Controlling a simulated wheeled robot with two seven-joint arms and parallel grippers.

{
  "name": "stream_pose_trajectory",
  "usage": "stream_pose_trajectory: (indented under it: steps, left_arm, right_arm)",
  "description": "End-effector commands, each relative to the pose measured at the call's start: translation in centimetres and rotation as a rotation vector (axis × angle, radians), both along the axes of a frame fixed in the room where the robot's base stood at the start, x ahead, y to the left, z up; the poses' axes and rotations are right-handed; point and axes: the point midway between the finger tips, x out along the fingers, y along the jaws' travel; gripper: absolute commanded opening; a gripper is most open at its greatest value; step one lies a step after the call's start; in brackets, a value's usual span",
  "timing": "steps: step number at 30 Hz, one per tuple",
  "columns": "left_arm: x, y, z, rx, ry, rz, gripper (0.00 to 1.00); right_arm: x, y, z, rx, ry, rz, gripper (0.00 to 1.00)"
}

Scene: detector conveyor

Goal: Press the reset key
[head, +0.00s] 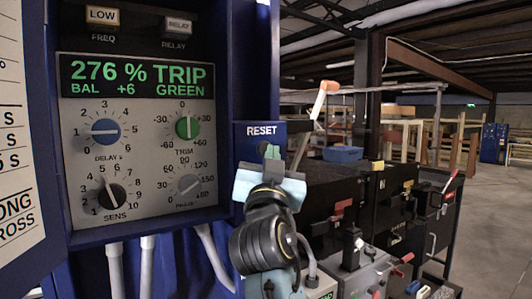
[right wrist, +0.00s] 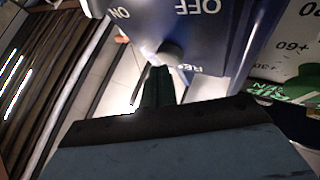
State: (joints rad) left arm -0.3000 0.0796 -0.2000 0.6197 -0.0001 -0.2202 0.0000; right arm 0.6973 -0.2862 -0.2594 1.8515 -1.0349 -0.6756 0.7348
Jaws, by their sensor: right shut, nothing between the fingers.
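The blue panel with the white RESET label (head: 262,130) stands right of the detector's control face. My right gripper (head: 268,152) is shut and empty, its dark green fingertips just below that label in the head view. The reset key is hidden behind the gripper there. In the right wrist view, which is upside down, a dark round key or knob (right wrist: 171,50) sits on the blue panel between the ON and OFF lettering and a partly hidden label starting "RE". The shut fingers (right wrist: 158,75) point at it from close by; I cannot tell whether they touch. My left gripper is out of view.
The green display (head: 136,75) reads 276 % TRIP, BAL +6 GREEN. Below it are several dials, including a blue delay dial (head: 105,131). A black and grey machine with levers (head: 375,215) stands at the right. Open floor (head: 495,230) lies beyond.

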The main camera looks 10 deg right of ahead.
Motion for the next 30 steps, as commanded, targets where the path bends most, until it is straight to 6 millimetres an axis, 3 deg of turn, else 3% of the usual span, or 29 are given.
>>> stream_pose_trajectory:
  steps: [30]
  left_arm:
    - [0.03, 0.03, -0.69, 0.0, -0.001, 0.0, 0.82]
  right_arm:
    - [0.83, 0.33, 0.04, 0.001, -0.001, 0.0, 0.0]
